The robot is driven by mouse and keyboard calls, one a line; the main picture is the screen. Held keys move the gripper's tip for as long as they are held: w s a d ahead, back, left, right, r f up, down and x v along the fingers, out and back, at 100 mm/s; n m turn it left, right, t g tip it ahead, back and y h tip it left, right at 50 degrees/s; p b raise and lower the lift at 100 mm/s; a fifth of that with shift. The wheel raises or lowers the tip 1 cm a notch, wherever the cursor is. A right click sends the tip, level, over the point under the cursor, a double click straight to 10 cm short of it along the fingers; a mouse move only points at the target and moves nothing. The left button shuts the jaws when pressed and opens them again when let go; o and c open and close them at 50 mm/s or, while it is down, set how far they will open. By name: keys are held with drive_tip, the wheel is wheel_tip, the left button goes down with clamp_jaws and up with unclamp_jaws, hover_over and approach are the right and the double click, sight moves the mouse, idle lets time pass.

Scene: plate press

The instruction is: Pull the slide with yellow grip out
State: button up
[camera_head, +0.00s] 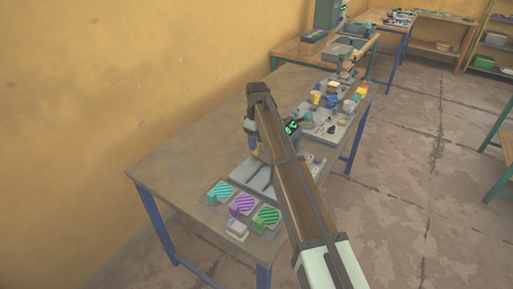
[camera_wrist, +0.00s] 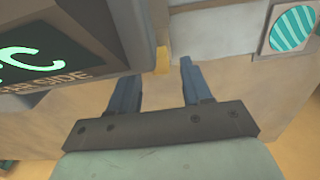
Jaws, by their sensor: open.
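The yellow grip (camera_wrist: 162,60) of the slide shows in the wrist view as a small upright block at the edge of a grey body (camera_wrist: 212,35). My gripper (camera_wrist: 157,73) has its two blue fingers apart, with nothing between them. The yellow grip lies just beyond the fingertips, roughly in line with the gap. I cannot tell the exact distance. In the head view a small yellow patch (camera_head: 257,151) shows below my wrist, beside the press base (camera_head: 246,170). My arm hides much of the press there.
A dark display (camera_wrist: 48,60) with green characters stands close to my left finger in the wrist view. Teal (camera_head: 219,191), purple (camera_head: 242,204) and green (camera_head: 267,216) striped plates lie at the table's near end. A tray of mixed parts (camera_head: 325,127) stands farther back. The table's left side is clear.

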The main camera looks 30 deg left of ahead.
drive_tip(key=shift+f, duration=1.75)
clamp_jaws()
